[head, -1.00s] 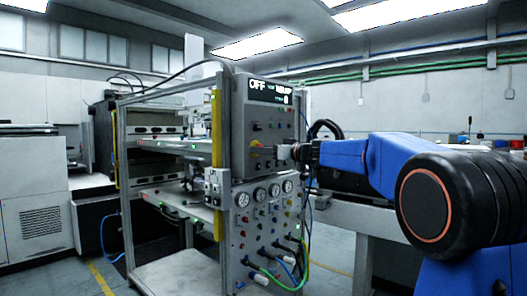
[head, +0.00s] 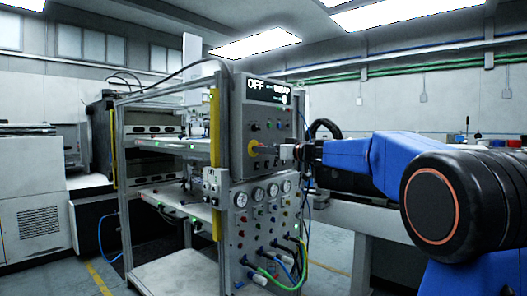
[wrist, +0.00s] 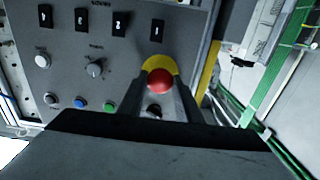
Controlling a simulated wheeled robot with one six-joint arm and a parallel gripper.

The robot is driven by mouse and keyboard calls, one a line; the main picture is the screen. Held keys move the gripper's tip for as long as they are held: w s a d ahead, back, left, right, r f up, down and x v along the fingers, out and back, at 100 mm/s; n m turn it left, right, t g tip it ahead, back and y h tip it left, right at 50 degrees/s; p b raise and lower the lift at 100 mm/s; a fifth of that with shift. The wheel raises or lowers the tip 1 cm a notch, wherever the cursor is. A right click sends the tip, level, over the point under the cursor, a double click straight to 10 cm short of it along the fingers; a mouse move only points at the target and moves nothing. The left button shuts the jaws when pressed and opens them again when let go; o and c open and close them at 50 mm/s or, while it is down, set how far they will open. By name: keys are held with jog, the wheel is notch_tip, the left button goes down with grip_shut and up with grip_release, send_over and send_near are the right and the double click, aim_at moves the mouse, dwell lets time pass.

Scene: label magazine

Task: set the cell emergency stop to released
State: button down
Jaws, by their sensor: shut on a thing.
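The emergency stop is a red mushroom button (wrist: 160,81) on a yellow backing (wrist: 158,64), set in the grey control panel (wrist: 65,67). In the wrist view my gripper (wrist: 160,92) has one finger on each side of the red button, closed on it. In the head view my gripper (head: 279,151) reaches the panel from the right, and its tip hides most of the button. The yellow backing shows just left of the tip. A display (head: 268,91) at the top of the panel reads OFF in large letters.
Below the panel is a board with several round gauges (head: 257,194), knobs and plugged cables, including a green cable (head: 277,279). In the wrist view several rocker switches, a knob (wrist: 94,68) and coloured buttons lie left of the button. A yellow post (head: 215,123) stands left of the panel.

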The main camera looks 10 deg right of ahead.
jog(key=c, duration=1.3)
grip_release()
jog(key=shift+s, duration=0.1)
jog(key=shift+o, duration=0.2)
jog(key=shift+d, duration=0.1)
jog(key=v, duration=1.7)
jog(key=shift+s, duration=0.15)
jog(key=shift+d, duration=0.1)
jog(key=s+a+f+m+g+h, duration=0.25)
jog(key=s+a+f, duration=0.35)
jog(key=s+f, duration=0.4)
jog(key=s+a+f+m+g+h, duration=0.1)
jog(key=s+a+f+g, duration=0.35)
jog(key=s+f, duration=0.55)
jog(key=s+d+f+m+g+h, duration=0.1)
jog(key=s+d+f+m+h, duration=0.1)
jog(key=s+f, duration=0.8)
jog(key=s+d+f+m+g+h, duration=0.1)
jog(key=s+d+f+h, duration=0.3)
jog(key=s+f, duration=0.6)
jog(key=shift+s+f+m+g+h, duration=0.4)
jog(key=shift+f+h, duration=0.15)
jog(key=shift+f, duration=0.1)
